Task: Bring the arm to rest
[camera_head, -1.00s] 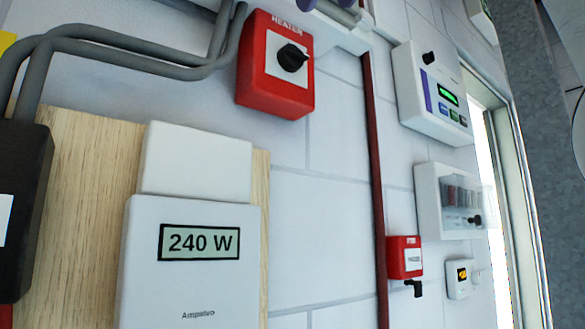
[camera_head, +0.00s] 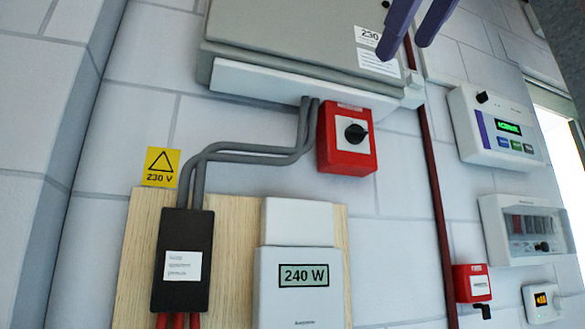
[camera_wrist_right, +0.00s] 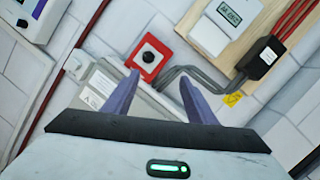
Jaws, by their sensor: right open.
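My right gripper (camera_head: 418,25) shows at the top of the head view as two purple fingers pointing down, spread apart with nothing between them. It hangs in front of the grey cabinet (camera_head: 290,38). In the right wrist view the same gripper (camera_wrist_right: 158,85) is open and empty, its fingers pointing toward the wall. The red switch box (camera_head: 347,140) with a black knob lies beyond the fingers; it also shows in the right wrist view (camera_wrist_right: 148,57). My left gripper is not in view.
A meter (camera_head: 298,300) reading 240 W and a black fuse box (camera_head: 182,255) sit on a wooden board (camera_head: 125,290). At right are a control panel (camera_head: 500,128), a clear-covered box (camera_head: 528,230) and a small red box (camera_head: 472,283). A dark red pipe (camera_head: 437,200) runs down the wall.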

